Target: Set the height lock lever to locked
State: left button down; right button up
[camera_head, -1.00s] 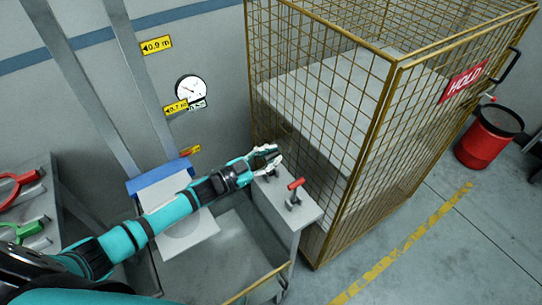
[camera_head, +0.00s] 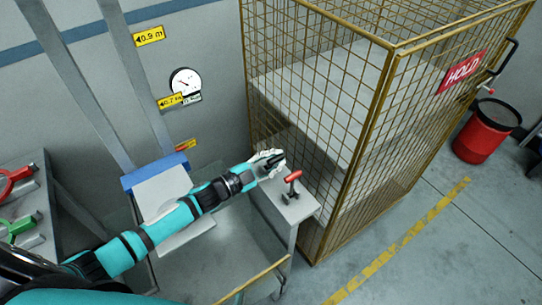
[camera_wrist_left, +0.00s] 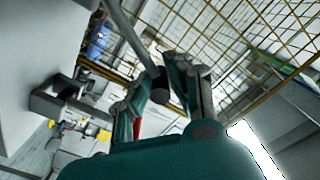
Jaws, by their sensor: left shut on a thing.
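A grey pedestal (camera_head: 300,208) carries the levers in the head view. My left gripper (camera_head: 272,161) is over its far end. In the left wrist view its fingers (camera_wrist_left: 165,90) are closed around the black end of a grey lever (camera_wrist_left: 127,32). In the head view my fingers hide most of that lever. A second lever with a red handle (camera_head: 293,177) stands on the pedestal, just right of and nearer than my gripper, apart from it. I cannot read any lock marking on the pedestal. My right gripper is not in view.
A yellow wire cage (camera_head: 375,140) with a HOLD sign (camera_head: 463,71) stands close to the right of the pedestal. A wall gauge (camera_head: 185,82) and yellow height labels (camera_head: 149,36) are behind. A red bin (camera_head: 484,135) stands at the far right. The floor there is clear.

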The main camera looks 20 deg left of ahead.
pick_arm(q)
jog(key=d+f+m+b, duration=0.1)
jog(key=m, duration=0.1)
jog(key=s+d+f+m+b, duration=0.1)
jog(key=m, duration=0.1)
jog(key=shift+s+f, duration=0.1)
jog(key=shift+s, duration=0.2)
jog(key=shift+s+d+f+b, duration=0.25)
jog(key=shift+f+b, duration=0.1)
jog(key=shift+f, duration=0.15)
jog(key=c, duration=1.2)
grip_release()
jog(key=shift+d, duration=0.1)
jog(key=shift+c, duration=0.2)
jog(key=shift+w, duration=0.1)
jog(key=shift+r, duration=0.2)
jog(key=shift+s+a+f, duration=0.1)
jog(key=shift+s+a, duration=0.35)
jog(key=v, duration=1.1)
